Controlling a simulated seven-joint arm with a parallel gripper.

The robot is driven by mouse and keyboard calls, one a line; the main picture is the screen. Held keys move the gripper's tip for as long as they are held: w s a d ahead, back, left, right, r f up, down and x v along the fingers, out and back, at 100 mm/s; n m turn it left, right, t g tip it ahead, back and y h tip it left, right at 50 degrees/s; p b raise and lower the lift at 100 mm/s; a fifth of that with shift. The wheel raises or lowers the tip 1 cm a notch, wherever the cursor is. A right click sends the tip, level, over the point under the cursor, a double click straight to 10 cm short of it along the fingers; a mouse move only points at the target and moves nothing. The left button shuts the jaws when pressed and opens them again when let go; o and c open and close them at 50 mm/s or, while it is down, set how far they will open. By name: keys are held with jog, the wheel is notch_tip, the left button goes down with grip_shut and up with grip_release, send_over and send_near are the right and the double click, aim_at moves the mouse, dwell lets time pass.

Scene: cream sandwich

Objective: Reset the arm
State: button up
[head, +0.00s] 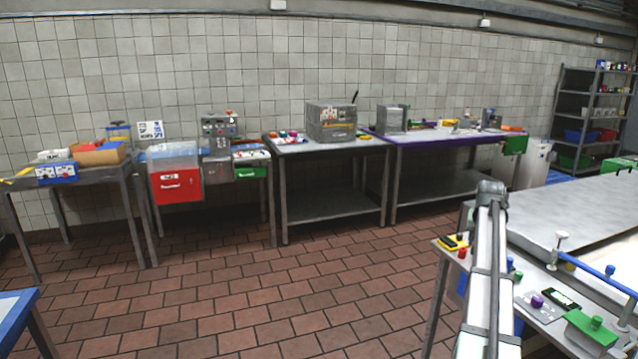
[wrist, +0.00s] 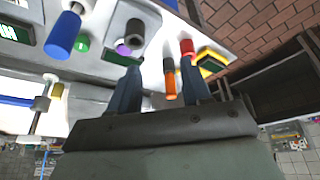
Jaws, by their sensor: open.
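My gripper (wrist: 160,82) shows in the wrist view with its two dark blue-grey fingers spread apart. No object is clamped. In the head view, my arm rises from the bottom edge right of centre, in front of the right-hand workbench (head: 535,312). My gripper cannot be made out there.
The near bench carries a yellow and black block (head: 453,242), a red knob (head: 462,253), a purple knob (head: 537,301), a green block (head: 593,328) and a blue bar (head: 600,275). Cluttered tables line the tiled wall. The brick-coloured floor (head: 280,290) between is clear.

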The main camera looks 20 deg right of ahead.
jog(key=w+a+f+n+g+y, duration=0.1)
jog(key=a+f+n+y, duration=0.1)
jog(key=a+f, duration=1.2)
jog(key=a+f+n+g+y, duration=0.1)
jog(key=a+f, duration=0.9)
jog(key=f, duration=0.7)
jog(key=s+a+f+n+g, duration=0.15)
jog(key=s+a+f, duration=0.25)
jog(key=a+f, duration=0.65)
jog(key=s+a+f+n+g+y, duration=0.1)
jog(key=s+a+f+n+g, duration=0.15)
jog(key=s+a+f, duration=1.15)
jog(key=s+a+f+g, duration=0.1)
jog(key=s+a, duration=0.3)
jog(key=s, duration=0.3)
jog(key=s+a+f+n+g, duration=0.1)
jog(key=s+a, duration=0.3)
jog(key=s, duration=0.4)
jog(key=s+a+f+n+g, duration=0.1)
jog(key=s+a, duration=0.3)
jog(key=s, duration=0.4)
jog(key=shift+f+g, duration=0.4)
